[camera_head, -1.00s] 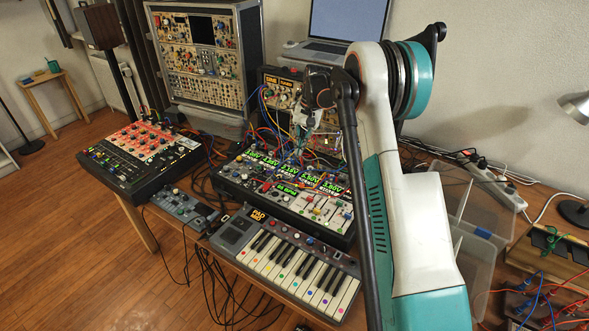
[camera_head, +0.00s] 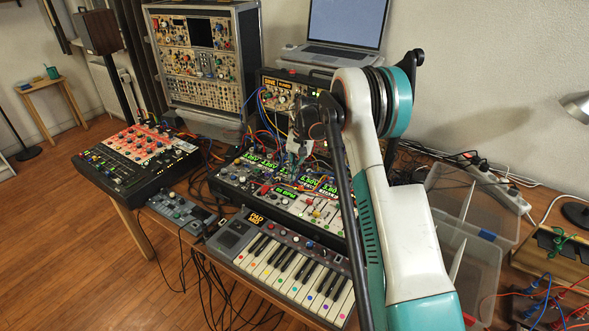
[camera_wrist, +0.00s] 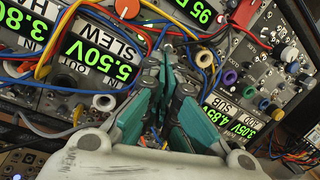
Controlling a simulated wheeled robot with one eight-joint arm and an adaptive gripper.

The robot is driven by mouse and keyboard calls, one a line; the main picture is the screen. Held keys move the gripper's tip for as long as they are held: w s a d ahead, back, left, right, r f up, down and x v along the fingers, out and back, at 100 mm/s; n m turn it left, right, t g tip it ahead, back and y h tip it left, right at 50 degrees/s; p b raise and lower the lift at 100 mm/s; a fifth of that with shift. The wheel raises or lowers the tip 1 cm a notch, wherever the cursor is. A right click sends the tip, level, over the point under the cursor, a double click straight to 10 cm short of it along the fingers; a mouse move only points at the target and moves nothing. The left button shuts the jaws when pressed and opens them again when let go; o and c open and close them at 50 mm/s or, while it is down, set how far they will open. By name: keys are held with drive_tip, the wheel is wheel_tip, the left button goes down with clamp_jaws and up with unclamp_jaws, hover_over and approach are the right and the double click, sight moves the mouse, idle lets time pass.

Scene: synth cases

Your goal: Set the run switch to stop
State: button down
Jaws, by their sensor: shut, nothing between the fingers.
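My gripper (camera_wrist: 164,58) shows in the wrist view as teal fingers drawn together with nothing held. The tips are over cables and modules with green readouts, close to the "5.50V SLEW" module (camera_wrist: 100,62). An "ADD SUB" module (camera_wrist: 222,112) lies to the right of the fingers. In the head view my gripper (camera_head: 299,150) hangs over the back of the low synth case (camera_head: 325,212), partly hidden by cables and my arm. I cannot make out the run switch or its setting in either view. Whether the fingers touch a panel is unclear.
Patch cables cross the modules around my gripper. A small keyboard (camera_head: 290,272) lies in front of the case, and a black-and-orange mixer (camera_head: 135,160) stands left. A tall synth rack (camera_head: 205,65) and a laptop (camera_head: 340,35) stand behind. Clear plastic boxes (camera_head: 465,245) are at right.

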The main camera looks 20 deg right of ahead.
drive_tip(key=shift+s+a+r+t+h, duration=0.25)
drive_tip(key=shift+a+r+t+h, duration=0.2)
drive_tip(key=shift+t+h, duration=0.4)
idle(0.6)
drive_tip(key=shift+s+a+r+h, duration=0.15)
drive_tip(key=shift+h, duration=0.4)
drive_tip(key=t+h, duration=0.1)
drive_tip(key=s+a+t+h, duration=0.1)
drive_tip(key=h, duration=0.1)
drive_tip(key=shift+a+r+n, duration=0.2)
drive_tip(key=shift+r+n, duration=0.1)
drive_tip(key=shift+r, duration=0.05)
drive_tip(key=shift+w+d, duration=0.1)
drive_tip(key=shift+d, duration=0.05)
drive_tip(key=shift+r, duration=0.15)
drive_tip(key=shift+r+p, duration=0.35)
drive_tip(key=shift+r, duration=0.3)
